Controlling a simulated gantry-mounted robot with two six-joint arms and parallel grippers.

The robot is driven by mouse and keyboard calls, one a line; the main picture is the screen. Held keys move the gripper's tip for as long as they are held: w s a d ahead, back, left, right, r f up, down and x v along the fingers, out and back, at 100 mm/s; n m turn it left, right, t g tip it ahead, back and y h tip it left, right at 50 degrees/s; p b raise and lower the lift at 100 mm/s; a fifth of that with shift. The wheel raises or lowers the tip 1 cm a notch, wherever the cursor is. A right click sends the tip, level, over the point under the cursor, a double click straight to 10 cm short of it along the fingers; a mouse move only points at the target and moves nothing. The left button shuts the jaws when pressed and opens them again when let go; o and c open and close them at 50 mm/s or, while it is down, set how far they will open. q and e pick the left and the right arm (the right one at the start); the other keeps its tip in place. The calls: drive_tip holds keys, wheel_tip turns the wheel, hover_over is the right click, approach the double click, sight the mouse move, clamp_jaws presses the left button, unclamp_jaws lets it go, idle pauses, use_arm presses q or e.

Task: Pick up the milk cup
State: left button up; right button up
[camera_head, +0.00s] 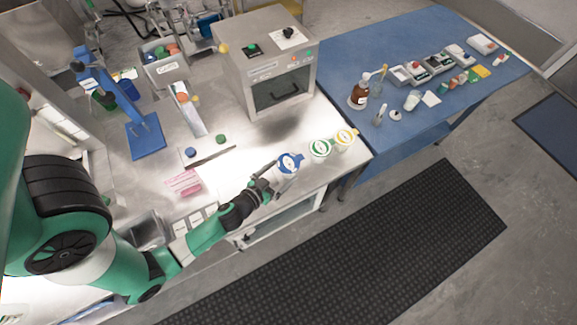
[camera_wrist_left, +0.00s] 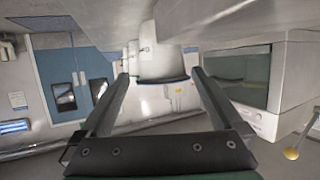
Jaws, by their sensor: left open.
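A white cup with a blue rim (camera_head: 289,163) stands at the front edge of the steel counter. Beside it stand a cup with a green rim (camera_head: 319,150) and one with a yellow rim (camera_head: 345,137). Their lettering is too small to read, so I cannot tell which is the milk cup. My left gripper (camera_head: 271,182) is right at the blue-rimmed cup, on its near left side. In the left wrist view its two fingers (camera_wrist_left: 160,75) are apart, with a white cup (camera_wrist_left: 160,62) at the tips between them. My right gripper is not in view.
A steel box machine with a dark window (camera_head: 279,88) stands behind the cups. A blue stand (camera_head: 146,137), pink packets (camera_head: 183,184) and a dark flat tool (camera_head: 211,158) are on the counter. A blue table (camera_head: 440,52) with bottles and trays is at the right.

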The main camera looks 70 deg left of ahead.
sight(289, 165)
use_arm(q)
drive_tip(key=x, duration=0.5)
drive_tip(key=shift+a+f, duration=0.15)
drive_tip(key=shift+s, duration=0.1)
drive_tip(key=shift+c, duration=0.3)
drive_tip(key=c, duration=1.2)
drive_tip(key=shift+r, duration=0.2)
drive_tip(key=shift+c, duration=0.2)
